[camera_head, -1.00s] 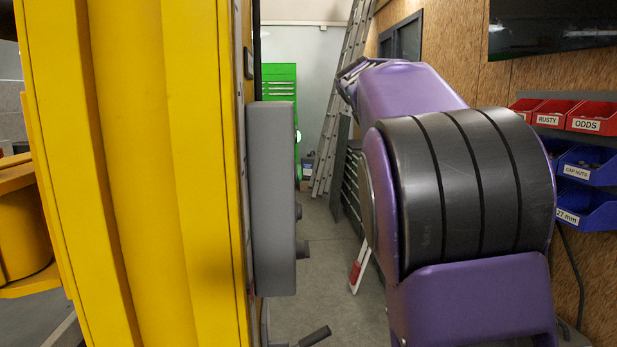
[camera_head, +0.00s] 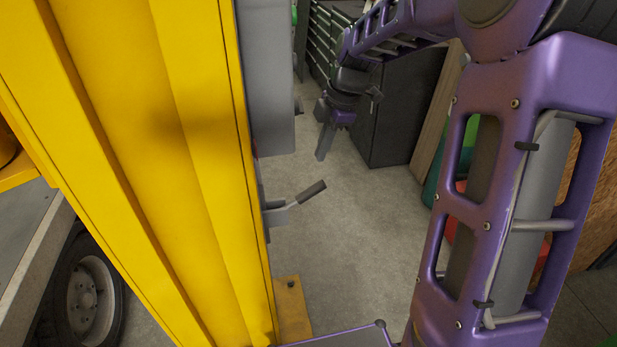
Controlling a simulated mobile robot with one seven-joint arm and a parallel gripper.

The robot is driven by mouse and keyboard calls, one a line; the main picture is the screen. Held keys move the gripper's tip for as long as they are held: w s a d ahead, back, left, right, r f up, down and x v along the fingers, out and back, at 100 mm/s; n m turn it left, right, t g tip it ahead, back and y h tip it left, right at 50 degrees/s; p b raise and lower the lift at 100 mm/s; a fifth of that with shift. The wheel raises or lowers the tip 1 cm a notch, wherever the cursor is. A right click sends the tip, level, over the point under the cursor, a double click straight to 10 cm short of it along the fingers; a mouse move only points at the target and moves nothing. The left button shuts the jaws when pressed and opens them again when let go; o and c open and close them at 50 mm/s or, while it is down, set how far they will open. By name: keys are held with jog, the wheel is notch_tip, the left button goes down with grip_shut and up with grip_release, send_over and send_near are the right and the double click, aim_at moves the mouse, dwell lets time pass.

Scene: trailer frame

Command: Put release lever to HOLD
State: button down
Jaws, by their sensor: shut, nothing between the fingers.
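The release lever (camera_head: 301,197) is on the right side of the yellow frame post, below the middle of the picture. Its grey arm slopes up to the right and ends in a dark grip. Its mounting plate shows only edge-on, and no HOLD marking is readable. My gripper (camera_head: 322,154) is above and a little right of the lever in the picture, pointing down. It is shut and empty, with clear space between it and the lever. How far apart they are in depth is hard to tell.
The yellow post (camera_head: 185,130) fills the left. A grey box (camera_head: 271,80) with small knobs sits on it above the lever. A dark cabinet (camera_head: 403,112) stands behind my gripper. The concrete floor (camera_head: 350,240) right of the lever is clear. A wheel (camera_head: 90,290) shows at lower left.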

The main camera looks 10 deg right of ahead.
aim_at(319, 187)
jog(key=shift+s, duration=0.1)
jog(key=b+x, duration=0.1)
jog(key=x, duration=0.9)
jog(key=shift+f+b, duration=0.1)
jog(key=shift+b, duration=0.3)
jog(key=shift+d+f, duration=1)
jog(key=shift+d, duration=0.05)
notch_tip(319, 187, down, 10)
jog(key=d+y+b, duration=0.2)
jog(key=y, duration=0.2)
jog(key=shift+d+f+y, duration=0.2)
jog(key=shift+d+y, duration=0.05)
jog(key=shift+y, duration=0.15)
